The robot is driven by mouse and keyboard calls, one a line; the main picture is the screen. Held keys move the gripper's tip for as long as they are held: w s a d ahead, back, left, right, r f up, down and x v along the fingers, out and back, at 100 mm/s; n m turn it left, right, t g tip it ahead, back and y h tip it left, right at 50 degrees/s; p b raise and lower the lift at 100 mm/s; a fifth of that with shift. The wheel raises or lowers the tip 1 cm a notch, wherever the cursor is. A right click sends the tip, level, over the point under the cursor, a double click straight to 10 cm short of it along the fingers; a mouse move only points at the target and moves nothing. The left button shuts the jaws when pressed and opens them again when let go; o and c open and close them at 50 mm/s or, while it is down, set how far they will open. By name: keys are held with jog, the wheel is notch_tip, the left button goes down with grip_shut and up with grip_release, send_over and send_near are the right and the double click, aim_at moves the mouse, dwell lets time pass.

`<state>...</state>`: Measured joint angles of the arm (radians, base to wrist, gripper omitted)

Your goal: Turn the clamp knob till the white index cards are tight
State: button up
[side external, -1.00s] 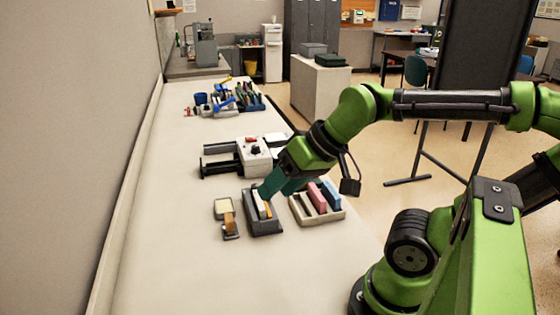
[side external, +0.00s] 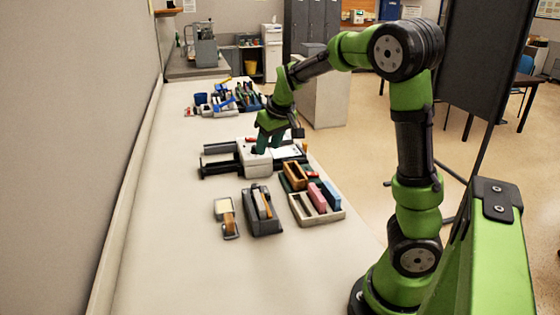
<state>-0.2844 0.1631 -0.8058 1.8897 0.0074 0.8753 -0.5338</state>
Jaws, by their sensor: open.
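A white box-shaped device (side external: 252,163) with black rails (side external: 217,148) reaching left stands on the bench; I take it for the clamp. My gripper (side external: 268,150) points down over the top of this device, with its fingers apart. The fingers and wrist cover the area of the knob, so I cannot see the knob or tell whether the fingers touch it. A flat white piece (side external: 286,152) lies just right of the gripper; I cannot tell whether it is the index cards.
In front stand a dark grey holder (side external: 250,222) with upright pieces, a tape-dispenser-like item (side external: 228,222), a beige tray (side external: 330,217) with pink and blue blocks, and an orange-brown box (side external: 295,172). Coloured supplies stand farther back. The near bench is clear.

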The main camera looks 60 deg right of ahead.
aim_at(256, 186)
jog(key=x, duration=1.7)
jog(key=shift+s+a, duration=0.1)
jog(key=shift+a, duration=0.15)
jog(key=c, duration=0.8)
jog(key=shift+o, duration=0.2)
jog(key=shift+a+m, duration=0.1)
jog(key=shift+m, duration=0.2)
jog(key=m+h, duration=0.1)
jog(key=m, duration=0.1)
jog(key=m+g, duration=0.1)
jog(key=m, duration=0.2)
jog(key=shift+a+h, duration=0.1)
jog(key=shift+h, duration=0.3)
jog(key=m+g, duration=0.1)
jog(key=m, duration=0.1)
jog(key=m+g, duration=0.1)
jog(key=m, duration=0.1)
jog(key=m+h, duration=0.1)
jog(key=m, duration=0.1)
jog(key=shift+w+m+g, duration=0.25)
jog(key=shift+m+g, duration=0.15)
